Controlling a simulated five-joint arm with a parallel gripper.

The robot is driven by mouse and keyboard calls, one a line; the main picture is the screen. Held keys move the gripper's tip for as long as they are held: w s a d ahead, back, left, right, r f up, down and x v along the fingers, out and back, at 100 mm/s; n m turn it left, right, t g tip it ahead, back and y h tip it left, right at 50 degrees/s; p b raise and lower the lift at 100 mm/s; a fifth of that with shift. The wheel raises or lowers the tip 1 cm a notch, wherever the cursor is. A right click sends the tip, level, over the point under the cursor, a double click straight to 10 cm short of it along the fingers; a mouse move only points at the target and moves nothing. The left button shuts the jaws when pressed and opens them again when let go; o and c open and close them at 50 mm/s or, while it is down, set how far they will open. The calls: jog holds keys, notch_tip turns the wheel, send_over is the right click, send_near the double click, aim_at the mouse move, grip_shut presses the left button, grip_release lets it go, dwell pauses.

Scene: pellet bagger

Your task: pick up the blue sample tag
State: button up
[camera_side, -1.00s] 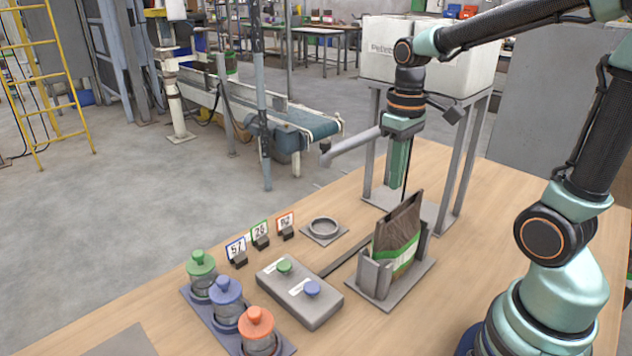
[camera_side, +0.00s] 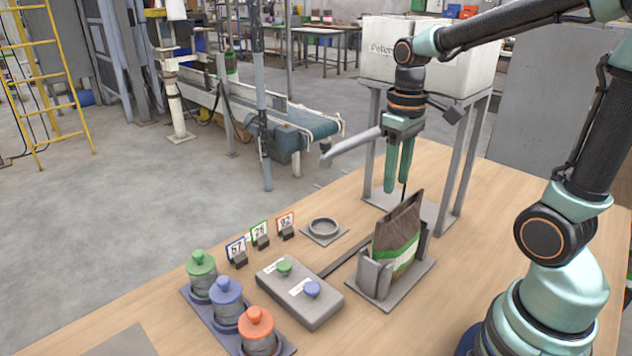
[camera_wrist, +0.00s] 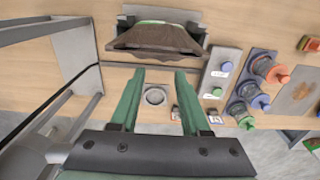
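The blue sample tag (camera_side: 236,248) is a small white card with a blue border and a number. It stands upright in a dark holder at the left end of a row, beside a green-bordered tag (camera_side: 259,232) and an orange-bordered tag (camera_side: 285,222). My gripper (camera_side: 398,188) is high above the table, behind the brown bag and well to the right of the tags. In the wrist view my gripper (camera_wrist: 159,71) is open and empty, fingers apart.
A brown bag (camera_side: 399,236) stands in a grey holder (camera_side: 372,280). A grey button box (camera_side: 299,293), a grey ring (camera_side: 324,228) and lidded jars, including a blue one (camera_side: 227,306), are near the tags. A white hopper (camera_side: 478,65) on legs stands behind my gripper.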

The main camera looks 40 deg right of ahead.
jog(key=o, duration=0.3)
jog(key=shift+o, duration=0.2)
jog(key=n+t, duration=0.2)
jog(key=n, duration=1.5)
send_near(237, 251)
notch_tip(237, 251, down, 5)
jog(key=shift+w+r, duration=0.15)
jog(key=shift+r, duration=0.05)
jog(key=shift+w+f, duration=0.25)
jog(key=shift+f, duration=0.6)
jog(key=shift+w+f, duration=0.25)
jog(key=shift+f, duration=0.6)
jog(key=shift+w+f, duration=0.2)
jog(key=shift+f, duration=0.65)
